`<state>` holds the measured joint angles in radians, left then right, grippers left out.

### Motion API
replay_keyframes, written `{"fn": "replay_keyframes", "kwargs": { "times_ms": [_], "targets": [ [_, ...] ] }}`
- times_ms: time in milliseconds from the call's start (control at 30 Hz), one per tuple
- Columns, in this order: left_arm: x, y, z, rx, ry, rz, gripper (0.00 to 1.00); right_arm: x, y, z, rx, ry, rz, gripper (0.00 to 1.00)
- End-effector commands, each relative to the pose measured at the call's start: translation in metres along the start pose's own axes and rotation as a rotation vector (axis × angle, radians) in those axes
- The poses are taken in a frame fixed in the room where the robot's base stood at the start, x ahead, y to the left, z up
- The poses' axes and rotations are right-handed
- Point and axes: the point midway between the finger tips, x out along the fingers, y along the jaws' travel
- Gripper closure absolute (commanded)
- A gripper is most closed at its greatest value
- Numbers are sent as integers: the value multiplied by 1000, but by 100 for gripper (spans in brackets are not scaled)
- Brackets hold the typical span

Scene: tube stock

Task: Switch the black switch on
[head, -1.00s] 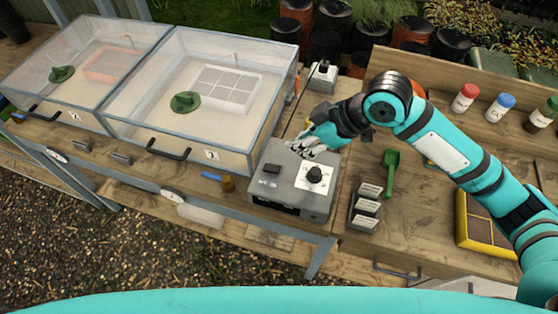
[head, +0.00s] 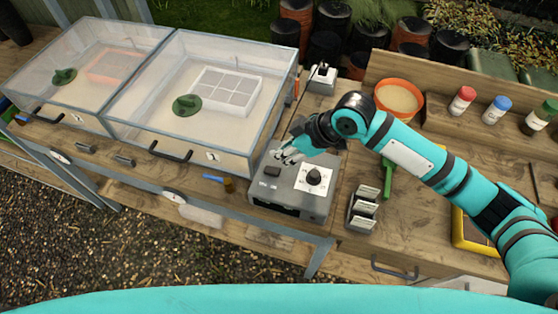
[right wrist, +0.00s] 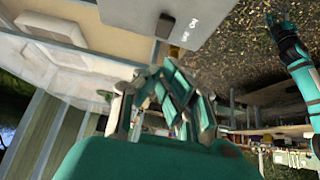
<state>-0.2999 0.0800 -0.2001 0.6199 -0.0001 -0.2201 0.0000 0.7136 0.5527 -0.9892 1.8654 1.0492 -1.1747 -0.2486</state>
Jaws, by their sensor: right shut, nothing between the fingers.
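The black switch (head: 271,171) is a small dark rocker on the top left of a grey control box (head: 290,200). A black round knob (head: 314,176) on a white plate sits to its right. My right gripper (head: 283,156) is shut and empty, just behind and above the switch; I cannot tell whether they touch. In the right wrist view its closed fingers (right wrist: 168,98) are below the dark switch (right wrist: 165,25) in the picture. A teal arm, apparently my left, shows at the right of that view; its gripper (right wrist: 270,18) is too small to read.
Two clear-lidded boxes (head: 215,85) stand left of the control box. A small grey unit (head: 321,79) is behind it. A label holder (head: 362,209), green scoop (head: 388,178) and orange bowl (head: 399,98) are to the right. Bare wood lies between them.

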Motion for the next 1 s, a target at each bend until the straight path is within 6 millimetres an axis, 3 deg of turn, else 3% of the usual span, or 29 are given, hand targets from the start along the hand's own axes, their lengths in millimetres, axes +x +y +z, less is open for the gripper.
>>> {"fn": "replay_keyframes", "kwargs": {
  "times_ms": [133,333,833,1000],
  "targets": [
    [-12,0,-1,0,0,0,65,29,-1,-2,1,-2,-3,100],
    [-23,-1,-2,1,0,-1,65,49,-1,21,2,-3,-1,100],
    [-24,-1,-2,0,0,-1,65,58,0,29,-2,0,1,100],
    [-4,-1,0,0,0,-1,65,66,-2,37,0,57,-6,100]
  ]
}}
